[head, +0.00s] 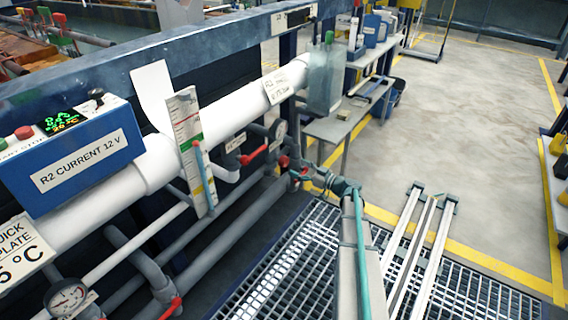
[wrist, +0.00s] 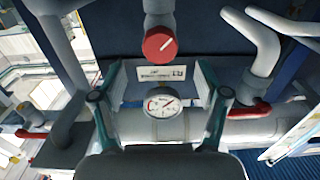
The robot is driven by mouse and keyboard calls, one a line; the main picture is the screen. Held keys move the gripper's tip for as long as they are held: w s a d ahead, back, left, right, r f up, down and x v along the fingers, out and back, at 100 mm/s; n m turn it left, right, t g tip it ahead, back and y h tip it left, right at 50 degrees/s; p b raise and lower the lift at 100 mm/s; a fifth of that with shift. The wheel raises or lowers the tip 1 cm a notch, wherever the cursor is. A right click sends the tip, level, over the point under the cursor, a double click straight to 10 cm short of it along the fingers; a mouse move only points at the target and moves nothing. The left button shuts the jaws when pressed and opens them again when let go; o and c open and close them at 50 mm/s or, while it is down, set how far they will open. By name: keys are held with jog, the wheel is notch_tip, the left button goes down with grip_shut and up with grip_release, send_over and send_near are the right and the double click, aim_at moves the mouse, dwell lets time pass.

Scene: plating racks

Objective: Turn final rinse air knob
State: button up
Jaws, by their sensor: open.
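In the wrist view a round red knob (wrist: 160,44) with a white pointer line sits on a grey vertical pipe. The pointer slants toward the upper right. A small label plate (wrist: 160,73), too small to read, is just below it. My gripper (wrist: 158,82) is open, with its two teal-edged fingers spread left and right of the label. The knob lies beyond the fingertips, between their lines, and looks untouched. In the head view my gripper (head: 312,178) is at the pipework beside small red fittings (head: 284,161); which one is the knob is unclear.
A round gauge (wrist: 161,102) shows between my fingers. Red lever handles (wrist: 249,110) and (wrist: 32,134) lie on both sides. In the head view a blue R2 current box (head: 78,160) and a white pipe (head: 225,118) line the rack. Open floor (head: 480,130) lies right.

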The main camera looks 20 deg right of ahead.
aim_at(286, 162)
jog(key=b+x, duration=0.1)
jog(key=x, duration=0.7)
jog(key=shift+s, duration=0.1)
jog(key=c, duration=1.2)
